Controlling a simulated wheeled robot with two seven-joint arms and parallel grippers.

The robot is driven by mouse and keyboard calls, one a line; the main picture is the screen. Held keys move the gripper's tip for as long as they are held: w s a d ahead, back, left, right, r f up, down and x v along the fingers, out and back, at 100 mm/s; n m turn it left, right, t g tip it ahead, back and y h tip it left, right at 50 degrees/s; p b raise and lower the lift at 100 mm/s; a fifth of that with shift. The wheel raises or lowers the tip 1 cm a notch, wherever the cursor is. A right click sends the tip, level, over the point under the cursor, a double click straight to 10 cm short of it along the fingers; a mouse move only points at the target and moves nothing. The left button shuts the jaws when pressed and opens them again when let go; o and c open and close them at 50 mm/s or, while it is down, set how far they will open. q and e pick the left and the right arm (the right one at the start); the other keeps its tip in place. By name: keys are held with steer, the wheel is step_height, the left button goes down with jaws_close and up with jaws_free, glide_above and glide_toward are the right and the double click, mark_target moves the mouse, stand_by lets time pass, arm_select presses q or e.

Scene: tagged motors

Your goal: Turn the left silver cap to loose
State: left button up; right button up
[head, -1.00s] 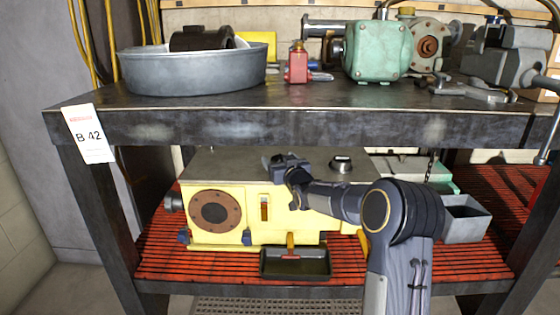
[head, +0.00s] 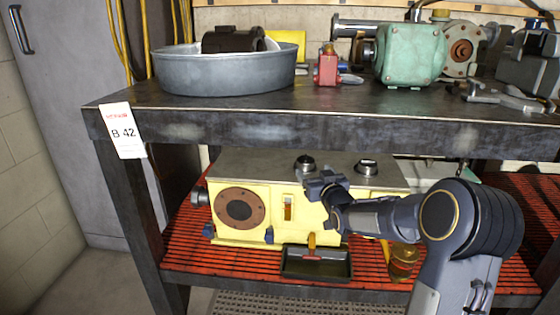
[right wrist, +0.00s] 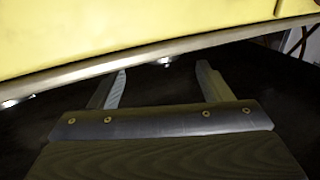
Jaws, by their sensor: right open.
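The yellow motor housing (head: 262,202) sits on the lower shelf with a grey top plate. The left silver cap (head: 305,163) stands on that plate, and a second silver cap (head: 367,167) stands to its right. My right gripper (head: 321,184) is just in front of the left cap in the head view, low against the housing's upper front edge. In the right wrist view my gripper (right wrist: 162,68) is open, with nothing visible between its fingers. The yellow surface (right wrist: 130,32) fills the top of that view. My left gripper is not in view.
A dark tray (head: 316,264) sits on the red slatted shelf (head: 190,255) in front of the housing. The thick upper shelf edge (head: 300,132) overhangs it. A grey basin (head: 215,72), a red part (head: 327,68) and a green motor (head: 412,55) stand above.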

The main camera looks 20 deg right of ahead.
steer(key=s+a+f+g+y+p, duration=0.15)
steer(key=s+a+g, duration=0.4)
steer(key=s, duration=0.75)
steer(key=s+a+f+g+y, duration=0.2)
steer(key=s+a+g+y, duration=0.1)
steer(key=s+a, duration=0.8)
steer(key=s+a+f+g+y+p, duration=0.15)
steer(key=s+a+g, duration=0.3)
steer(key=s, duration=1.05)
step_height(320, 180, up, 37)
steer(key=t+p, duration=0.1)
steer(key=p, duration=3.6)
steer(key=shift+s+y, duration=0.15)
steer(key=shift+y, duration=0.15)
